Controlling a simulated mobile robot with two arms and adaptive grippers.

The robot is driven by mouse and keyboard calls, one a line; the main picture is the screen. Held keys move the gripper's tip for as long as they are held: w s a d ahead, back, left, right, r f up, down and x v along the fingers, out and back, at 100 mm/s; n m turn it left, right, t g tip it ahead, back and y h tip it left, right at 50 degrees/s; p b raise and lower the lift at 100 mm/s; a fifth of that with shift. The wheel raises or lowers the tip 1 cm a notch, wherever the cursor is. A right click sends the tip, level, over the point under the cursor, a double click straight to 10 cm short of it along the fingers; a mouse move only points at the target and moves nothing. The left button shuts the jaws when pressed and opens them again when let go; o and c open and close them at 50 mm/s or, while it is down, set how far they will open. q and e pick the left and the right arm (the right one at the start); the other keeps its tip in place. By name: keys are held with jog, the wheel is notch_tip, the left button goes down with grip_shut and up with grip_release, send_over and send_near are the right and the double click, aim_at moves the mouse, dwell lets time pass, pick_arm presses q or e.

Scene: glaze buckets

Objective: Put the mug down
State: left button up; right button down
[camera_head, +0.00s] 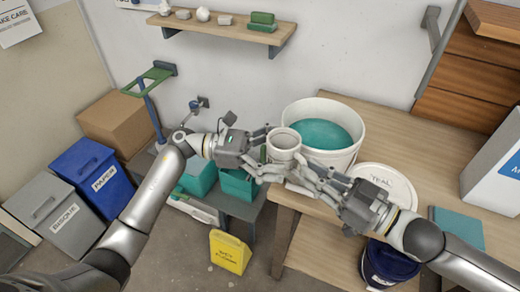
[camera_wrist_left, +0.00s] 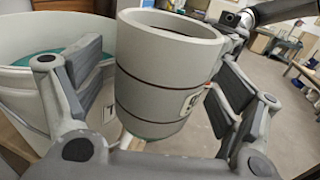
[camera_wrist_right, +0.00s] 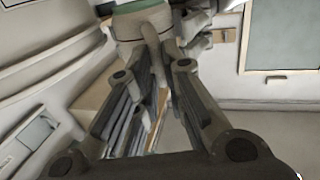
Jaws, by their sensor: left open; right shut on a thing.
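A pale grey mug (camera_head: 284,139) is held upright in the air in front of the white bucket (camera_head: 335,161) of teal glaze. In the left wrist view the mug (camera_wrist_left: 165,75) shows dark rings and a small label. My right gripper (camera_head: 300,168) is shut on the mug's handle side; in the right wrist view its fingers (camera_wrist_right: 155,70) close near the mug's green base (camera_wrist_right: 137,8). My left gripper (camera_head: 264,155) is open, with its fingers on either side of the mug. Whether they touch it is unclear.
A wooden table (camera_head: 430,135) holds the bucket, a white lid marked TEAL (camera_head: 386,183) and a teal board (camera_head: 458,228). Teal bins (camera_head: 238,185) stand on a low stand to the left. A yellow container (camera_head: 229,252) and a dark blue bucket (camera_head: 388,264) are lower down.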

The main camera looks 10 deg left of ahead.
pick_arm(q)
jog(key=shift+d, duration=0.55)
pick_arm(e)
jog(key=shift+r, duration=0.1)
pick_arm(q)
jog(key=c, duration=1.4)
jog(key=shift+o, duration=0.2)
jog(key=shift+r, duration=0.1)
pick_arm(e)
jog(key=c, duration=1.4)
grip_release()
jog(key=shift+c, duration=0.2)
